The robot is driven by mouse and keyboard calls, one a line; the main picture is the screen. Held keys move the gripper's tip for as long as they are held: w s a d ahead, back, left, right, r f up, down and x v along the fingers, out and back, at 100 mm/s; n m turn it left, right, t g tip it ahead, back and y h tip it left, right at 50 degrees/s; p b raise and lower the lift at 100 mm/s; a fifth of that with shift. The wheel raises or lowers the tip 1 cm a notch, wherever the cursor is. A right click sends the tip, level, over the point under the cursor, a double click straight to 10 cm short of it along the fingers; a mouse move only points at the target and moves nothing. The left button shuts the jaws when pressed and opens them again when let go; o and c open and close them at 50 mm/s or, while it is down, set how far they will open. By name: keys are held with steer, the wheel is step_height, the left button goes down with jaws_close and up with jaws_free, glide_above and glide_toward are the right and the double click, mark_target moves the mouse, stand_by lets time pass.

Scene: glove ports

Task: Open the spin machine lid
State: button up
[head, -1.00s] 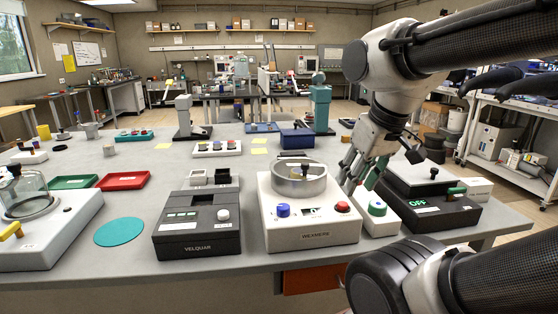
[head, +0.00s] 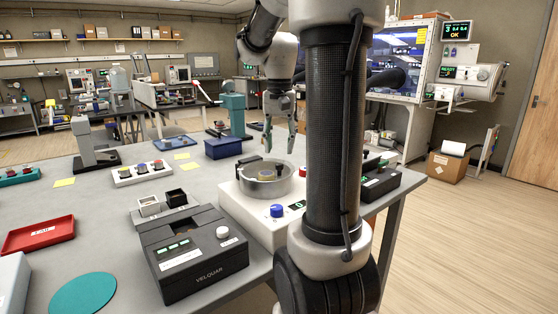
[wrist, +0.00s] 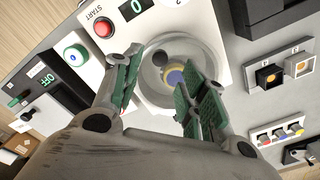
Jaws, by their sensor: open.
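The spin machine (head: 243,208) is a white box with a round metal bowl (head: 265,187) on top. Clear lid and open bowl are hard to tell apart in the head view. My gripper (head: 279,148) is open, pointing down above the bowl. My arm hides the machine's right side.
A dark VELQUAR box (head: 193,262) stands left of the machine. A blue box (head: 223,148) is behind. The grey table (head: 120,215) has free room at left.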

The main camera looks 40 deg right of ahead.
mark_target(279, 164)
step_height(279, 164, down, 5)
steer(key=shift+f, duration=0.1)
steer(key=shift+c, duration=0.3)
jaws_close()
